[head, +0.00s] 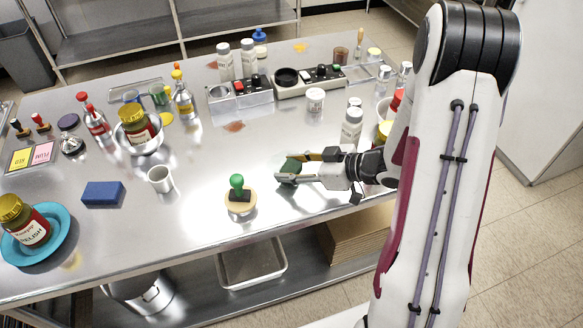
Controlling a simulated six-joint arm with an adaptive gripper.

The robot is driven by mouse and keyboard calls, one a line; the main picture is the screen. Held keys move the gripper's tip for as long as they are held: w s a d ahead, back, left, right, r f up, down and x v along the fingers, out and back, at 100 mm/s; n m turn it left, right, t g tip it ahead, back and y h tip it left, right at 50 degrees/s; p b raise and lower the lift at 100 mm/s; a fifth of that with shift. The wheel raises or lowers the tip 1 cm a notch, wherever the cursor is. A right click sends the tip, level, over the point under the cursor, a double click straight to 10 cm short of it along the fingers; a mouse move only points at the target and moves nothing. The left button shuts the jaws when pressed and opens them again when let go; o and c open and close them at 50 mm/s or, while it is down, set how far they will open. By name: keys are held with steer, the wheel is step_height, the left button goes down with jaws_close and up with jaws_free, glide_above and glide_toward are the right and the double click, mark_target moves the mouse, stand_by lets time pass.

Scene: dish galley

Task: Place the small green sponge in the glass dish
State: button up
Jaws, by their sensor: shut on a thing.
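My gripper (285,169) reaches in from the right, low over the front right part of the steel table. It is shut on the small green sponge (291,165), which shows as a dark green block between the two fingers. The fingers hide part of the sponge, and I cannot tell whether it touches the table. I cannot make out a glass dish with certainty in this view.
A green-knobbed stamp (237,184) on a round wooden piece (241,207) stands just left of my gripper. A white cup (160,179) and blue sponge (102,194) are farther left. Bottles (351,126) crowd behind my wrist. Bare table (240,150) lies behind the stamp.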

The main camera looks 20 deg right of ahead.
steer(key=shift+s+a+f, duration=0.1)
steer(key=shift+s+f, duration=0.15)
steer(key=shift+f, duration=0.7)
steer(key=o, duration=0.3)
steer(key=shift+o, duration=0.2)
steer(key=shift+r, duration=0.6)
steer(key=shift+w+r+v, duration=0.1)
steer(key=shift+v, duration=1.9)
steer(key=shift+w+r+v, duration=0.1)
steer(key=shift+v, duration=1.95)
steer(key=shift+w+r+v, duration=0.1)
steer(key=shift+w+v, duration=0.05)
steer(key=shift+v, duration=1.85)
